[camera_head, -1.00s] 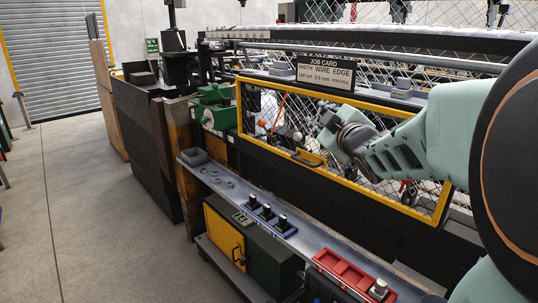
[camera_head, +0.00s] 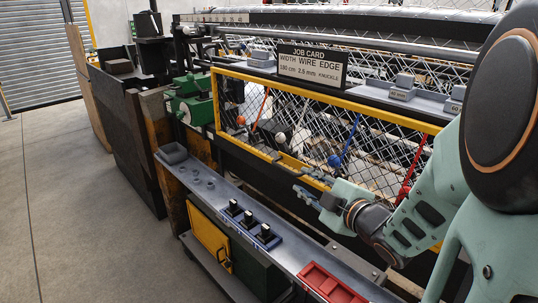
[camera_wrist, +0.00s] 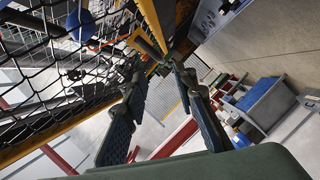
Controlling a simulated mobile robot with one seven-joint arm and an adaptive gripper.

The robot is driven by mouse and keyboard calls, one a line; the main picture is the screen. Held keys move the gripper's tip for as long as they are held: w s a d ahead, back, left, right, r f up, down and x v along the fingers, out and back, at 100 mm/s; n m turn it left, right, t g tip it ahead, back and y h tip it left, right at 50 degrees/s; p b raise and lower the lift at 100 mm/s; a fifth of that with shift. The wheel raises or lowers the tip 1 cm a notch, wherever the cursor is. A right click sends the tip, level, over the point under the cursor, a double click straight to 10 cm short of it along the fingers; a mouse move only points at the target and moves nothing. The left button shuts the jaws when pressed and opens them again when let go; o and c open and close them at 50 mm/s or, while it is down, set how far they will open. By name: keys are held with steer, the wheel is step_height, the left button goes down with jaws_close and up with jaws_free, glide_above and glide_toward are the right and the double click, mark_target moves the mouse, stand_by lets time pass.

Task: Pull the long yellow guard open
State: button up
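The long yellow guard (camera_head: 352,104) is a yellow-framed mesh panel along the front of the machine, under the job card, and appears closed. Its yellow handle (camera_head: 288,161) sits on the lower rail. My gripper (camera_head: 304,188) is just right of and in front of the handle, at the lower rail. In the wrist view my gripper (camera_wrist: 160,82) has its two blue-padded fingers spread, with nothing clearly held between them. A yellow bar (camera_wrist: 149,22) of the guard runs just beyond the fingertips. I cannot tell whether they touch the handle.
A grey shelf (camera_head: 205,199) with a blue switch block (camera_head: 250,224) and a red tray (camera_head: 331,283) runs below the guard. Behind the mesh are levers with orange, white, blue and red parts. A green machine part (camera_head: 190,98) stands left. The floor at left is clear.

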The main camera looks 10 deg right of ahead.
mark_target(291, 173)
steer(key=p+x, duration=0.2)
steer(key=x, duration=0.8)
steer(key=shift+c, duration=0.4)
jaws_close()
